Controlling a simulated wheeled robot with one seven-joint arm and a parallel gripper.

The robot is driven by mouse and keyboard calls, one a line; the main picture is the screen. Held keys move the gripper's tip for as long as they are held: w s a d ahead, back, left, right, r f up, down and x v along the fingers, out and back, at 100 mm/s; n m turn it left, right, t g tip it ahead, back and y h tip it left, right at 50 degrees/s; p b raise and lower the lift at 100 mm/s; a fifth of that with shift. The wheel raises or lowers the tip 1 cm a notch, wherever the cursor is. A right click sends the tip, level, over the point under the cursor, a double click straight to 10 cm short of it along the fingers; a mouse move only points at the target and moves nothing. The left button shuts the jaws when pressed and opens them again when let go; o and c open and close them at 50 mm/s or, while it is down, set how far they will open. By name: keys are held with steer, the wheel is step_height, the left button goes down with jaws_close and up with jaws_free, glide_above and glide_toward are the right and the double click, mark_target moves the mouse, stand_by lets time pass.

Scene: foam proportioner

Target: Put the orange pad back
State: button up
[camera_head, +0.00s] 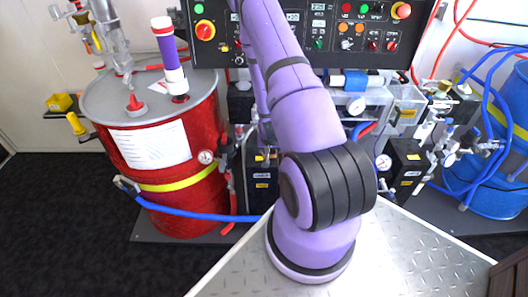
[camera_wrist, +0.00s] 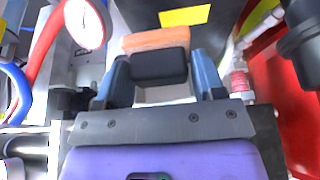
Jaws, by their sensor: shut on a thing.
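The orange pad (camera_wrist: 155,39) shows in the wrist view as a flat orange bar just beyond a black block (camera_wrist: 160,66), and the two appear to be one piece. My gripper (camera_wrist: 164,75) is shut on this piece, with a blue-grey finger at each side of the black block. A pale surface shows under the block between the fingers. In the head view my arm hides the gripper, and I cannot make out the pad there.
A red drum (camera_head: 180,215) with a yellow band stands left of my arm. A black box (camera_head: 262,187) with labels stands beside it. A control panel (camera_head: 365,45) is at the back. A gauge (camera_wrist: 85,22) and red and blue hoses lie close to my gripper's left.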

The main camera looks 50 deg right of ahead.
steer(key=shift+w+f, duration=0.15)
steer(key=shift+w, duration=1.2)
steer(key=shift+w+f, duration=0.15)
steer(key=shift+f, duration=1.6)
steer(key=shift+f, duration=0.15)
steer(key=o, duration=0.8)
steer(key=shift+o, duration=0.2)
